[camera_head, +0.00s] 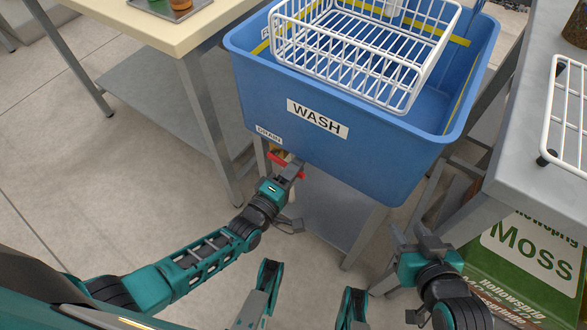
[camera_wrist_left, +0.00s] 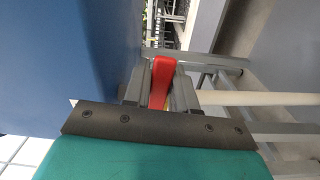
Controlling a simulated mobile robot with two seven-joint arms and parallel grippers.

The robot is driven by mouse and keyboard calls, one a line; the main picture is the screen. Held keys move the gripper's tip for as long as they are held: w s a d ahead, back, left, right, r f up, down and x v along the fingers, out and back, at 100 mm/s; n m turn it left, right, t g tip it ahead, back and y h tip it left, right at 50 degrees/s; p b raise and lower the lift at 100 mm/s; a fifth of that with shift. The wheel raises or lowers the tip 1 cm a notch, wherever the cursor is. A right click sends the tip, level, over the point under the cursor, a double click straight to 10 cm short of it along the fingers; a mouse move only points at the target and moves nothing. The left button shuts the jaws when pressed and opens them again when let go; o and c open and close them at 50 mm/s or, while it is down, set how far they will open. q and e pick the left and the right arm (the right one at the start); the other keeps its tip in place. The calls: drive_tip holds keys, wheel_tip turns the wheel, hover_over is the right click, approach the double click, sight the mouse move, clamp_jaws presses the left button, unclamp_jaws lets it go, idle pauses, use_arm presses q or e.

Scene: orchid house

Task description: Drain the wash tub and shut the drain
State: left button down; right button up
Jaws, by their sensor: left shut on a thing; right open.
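The blue wash tub (camera_head: 390,150) stands on a grey frame, with a WASH label on its front and a small DRAIN label (camera_head: 269,135) at its lower left. A white wire rack (camera_head: 345,65) sits in the tub's top. Below the DRAIN label is the red drain lever (camera_head: 283,158), partly hidden by my left gripper (camera_head: 292,170). In the left wrist view the red lever (camera_wrist_left: 162,82) lies between the fingers of my left gripper (camera_wrist_left: 161,90), which is shut on it. My right gripper (camera_head: 420,240) is open and empty, low at the right, in front of the frame.
A cream-topped table (camera_head: 190,38) stands at the left. A grey bench (camera_head: 520,140) with a white wire rack (camera_head: 570,120) stands at the right. A green moss bag (camera_head: 535,262) is below it. Clear floor (camera_head: 110,190) lies at the left.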

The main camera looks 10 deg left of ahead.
use_arm(q)
drive_tip(key=shift+r+n, duration=0.35)
drive_tip(key=shift+n, duration=0.15)
use_arm(e)
drive_tip(key=shift+r, duration=0.1)
use_arm(q)
drive_tip(key=shift+w, duration=0.1)
use_arm(e)
drive_tip(key=shift+a, duration=0.1)
use_arm(q)
drive_tip(key=c, duration=1)
unclamp_jaws()
drive_tip(key=shift+s, duration=0.2)
use_arm(e)
drive_tip(key=shift+s, duration=0.1)
